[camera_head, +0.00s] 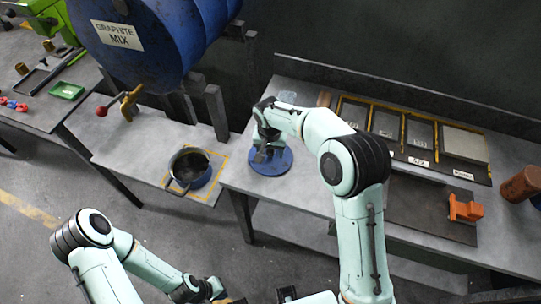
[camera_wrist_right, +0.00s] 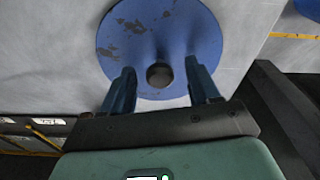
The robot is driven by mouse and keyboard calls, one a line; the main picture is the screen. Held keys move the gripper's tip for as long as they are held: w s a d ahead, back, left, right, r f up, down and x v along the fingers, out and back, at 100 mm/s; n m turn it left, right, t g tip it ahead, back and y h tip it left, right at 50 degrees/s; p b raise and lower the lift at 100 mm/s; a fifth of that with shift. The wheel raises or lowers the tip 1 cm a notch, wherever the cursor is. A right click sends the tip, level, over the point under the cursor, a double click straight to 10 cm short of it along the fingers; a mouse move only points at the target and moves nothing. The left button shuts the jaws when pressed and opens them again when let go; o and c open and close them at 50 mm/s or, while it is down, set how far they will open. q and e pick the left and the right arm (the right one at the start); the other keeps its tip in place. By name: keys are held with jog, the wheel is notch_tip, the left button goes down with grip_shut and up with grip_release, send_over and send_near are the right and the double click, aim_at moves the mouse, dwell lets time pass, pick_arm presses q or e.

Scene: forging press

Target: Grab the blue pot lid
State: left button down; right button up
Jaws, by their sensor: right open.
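The blue pot lid (camera_head: 283,163) lies flat on the grey workbench near its left edge, its paint worn in patches. In the right wrist view the lid (camera_wrist_right: 115,40) shows its round dark-tipped knob (camera_wrist_right: 159,75) in the middle. My right gripper (camera_head: 262,153) is over the lid. In the right wrist view its open fingers (camera_wrist_right: 161,80) stand one on each side of the knob, with gaps to it. My left gripper (camera_head: 222,296) is low at the bottom edge of the head view, largely cut off, so its jaws are unclear.
A dark blue pot (camera_head: 190,169) stands in a yellow-marked square on the lower bench (camera_head: 125,150). A big blue drum (camera_head: 150,40) hangs above it. Trays (camera_head: 385,122), an orange part (camera_head: 465,208) and a brown cylinder (camera_head: 521,184) are on the right bench (camera_head: 305,185).

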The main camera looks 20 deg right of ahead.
grip_shut()
jog(key=shift+r, duration=0.1)
